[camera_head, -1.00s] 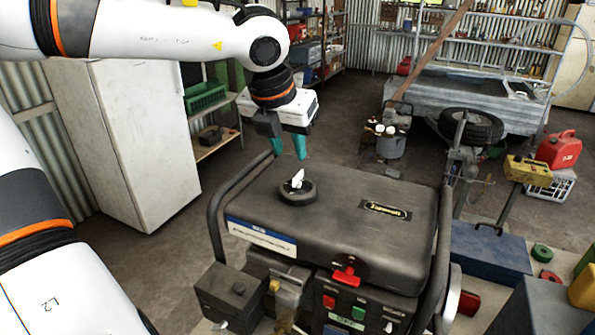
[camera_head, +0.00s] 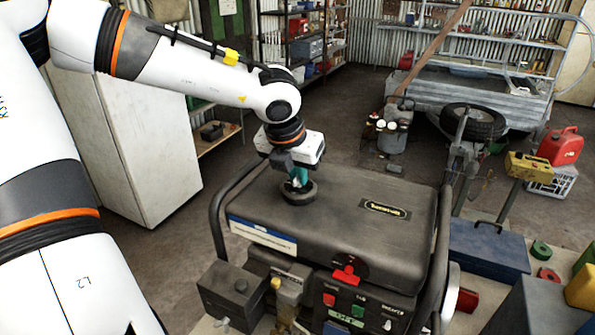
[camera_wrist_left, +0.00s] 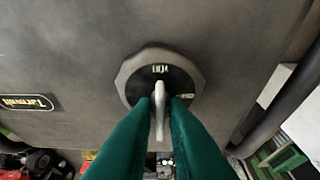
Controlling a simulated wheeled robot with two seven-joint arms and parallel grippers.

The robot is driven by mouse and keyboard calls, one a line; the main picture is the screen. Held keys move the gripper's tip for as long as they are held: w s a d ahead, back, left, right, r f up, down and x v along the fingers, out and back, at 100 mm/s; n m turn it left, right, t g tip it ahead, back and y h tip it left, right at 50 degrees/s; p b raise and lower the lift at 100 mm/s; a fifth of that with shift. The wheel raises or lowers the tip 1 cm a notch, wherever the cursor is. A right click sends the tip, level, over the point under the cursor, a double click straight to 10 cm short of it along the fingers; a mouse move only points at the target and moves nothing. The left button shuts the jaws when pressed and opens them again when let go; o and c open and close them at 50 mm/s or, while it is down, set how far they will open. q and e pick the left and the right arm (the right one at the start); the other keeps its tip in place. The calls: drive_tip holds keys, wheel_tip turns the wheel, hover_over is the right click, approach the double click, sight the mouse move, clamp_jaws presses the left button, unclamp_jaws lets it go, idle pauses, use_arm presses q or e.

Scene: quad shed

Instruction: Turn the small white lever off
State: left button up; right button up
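The small white lever (camera_wrist_left: 158,97) stands on a round black cap marked VENT (camera_wrist_left: 180,76) in the left wrist view. That cap (camera_head: 298,194) sits on top of the black generator tank (camera_head: 345,215) in the head view. My left gripper (camera_head: 299,182) is down at the cap, its green fingers hiding most of the lever there. In the left wrist view my left gripper (camera_wrist_left: 161,105) has one finger on each side of the lever, with a narrow gap on both sides. My right gripper is not in view.
The generator's tube frame (camera_head: 222,215) rises beside the tank. A red lever (camera_head: 346,275) and a control panel are on its front. A white cabinet (camera_head: 140,140) stands at the left. A blue toolbox (camera_head: 488,250) is at the right. The tank top is otherwise clear.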

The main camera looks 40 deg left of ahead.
use_arm(q)
clamp_jaws()
